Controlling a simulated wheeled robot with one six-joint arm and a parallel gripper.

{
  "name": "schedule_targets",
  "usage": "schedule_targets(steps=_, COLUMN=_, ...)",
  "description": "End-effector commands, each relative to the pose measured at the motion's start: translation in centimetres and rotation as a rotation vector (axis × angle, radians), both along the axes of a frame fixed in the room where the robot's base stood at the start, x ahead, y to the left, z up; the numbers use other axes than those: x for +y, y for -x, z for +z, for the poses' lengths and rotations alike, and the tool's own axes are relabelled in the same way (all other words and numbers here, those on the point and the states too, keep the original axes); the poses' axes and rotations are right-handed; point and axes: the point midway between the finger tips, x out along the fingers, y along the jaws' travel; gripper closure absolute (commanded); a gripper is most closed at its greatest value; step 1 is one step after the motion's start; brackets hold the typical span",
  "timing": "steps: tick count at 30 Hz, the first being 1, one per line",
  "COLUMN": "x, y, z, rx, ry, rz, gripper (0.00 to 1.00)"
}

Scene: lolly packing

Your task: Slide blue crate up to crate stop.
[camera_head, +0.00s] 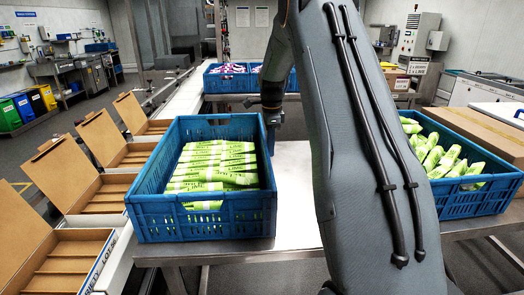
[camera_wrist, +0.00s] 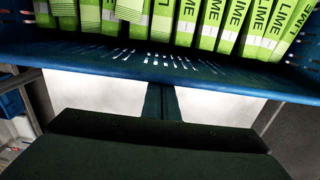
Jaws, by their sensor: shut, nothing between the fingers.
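A blue crate (camera_head: 204,216) full of green lime packs (camera_head: 215,165) stands on the white-topped table, left of my arm. My gripper (camera_head: 271,142) is low at the crate's right side, near its far right corner. In the wrist view my gripper (camera_wrist: 162,90) has its fingers shut together with nothing between them. The fingertips are at the crate wall (camera_wrist: 90,62), very close to it or touching. I cannot tell which. Lime packs also show behind that wall. I cannot make out a crate stop in either view.
Open cardboard boxes (camera_head: 90,195) line the left side, close to the crate. Another blue crate (camera_head: 470,203) with green packs stands at right, beyond my arm. More blue crates (camera_head: 228,84) stand at the back. Bare tabletop (camera_head: 297,205) lies between the crate and my arm.

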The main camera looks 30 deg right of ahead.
Motion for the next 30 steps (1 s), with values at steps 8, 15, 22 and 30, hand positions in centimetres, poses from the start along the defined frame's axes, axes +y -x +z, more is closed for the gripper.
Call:
schedule_targets(steps=8, x=-0.2, y=0.0, z=0.1, rx=-0.002, ry=-0.002, rz=-0.017, gripper=1.00)
schedule_targets(steps=15, x=0.1, y=-0.1, z=0.1, rx=-0.004, ry=-0.004, rz=-0.012, gripper=1.00)
schedule_targets(steps=22, x=-2.1, y=0.5, z=0.1, rx=-0.003, ry=-0.002, rz=-0.015, gripper=1.00)
schedule_targets(steps=30, x=-4.2, y=0.9, z=3.7, rx=-0.005, ry=0.002, rz=-0.014, gripper=1.00)
